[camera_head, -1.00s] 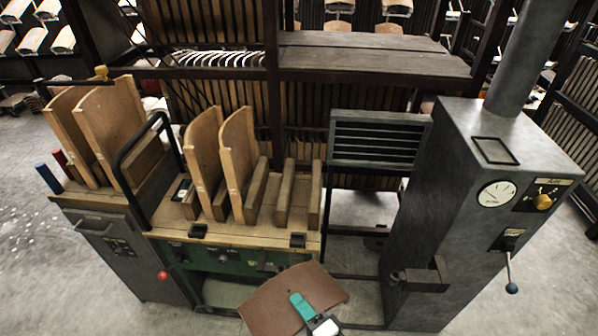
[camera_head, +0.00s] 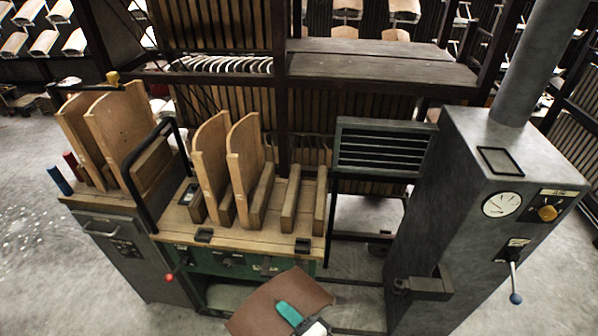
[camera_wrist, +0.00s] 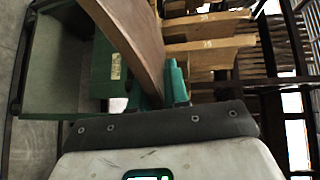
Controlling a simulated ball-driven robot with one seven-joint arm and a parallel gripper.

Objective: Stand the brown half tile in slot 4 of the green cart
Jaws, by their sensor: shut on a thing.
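The brown half tile (camera_head: 278,305) is a curved brown plate at the bottom of the head view, in front of the green cart. My gripper (camera_head: 290,313), with green fingers, is shut on it. In the wrist view the tile (camera_wrist: 138,38) rises tilted from between the green fingers (camera_wrist: 162,92). The green cart (camera_head: 215,262) has a wooden top with upright wooden dividers. Two tan tiles (camera_head: 211,165) (camera_head: 246,165) stand in its left slots. The slots between the right dividers (camera_head: 290,200) are empty. Slot numbers cannot be read.
A grey cart (camera_head: 120,240) with tan tiles stands at the left, with a black bar (camera_head: 150,150) beside the green cart. A grey machine (camera_head: 450,200) with a gauge and lever stands at the right. A dark rack is behind.

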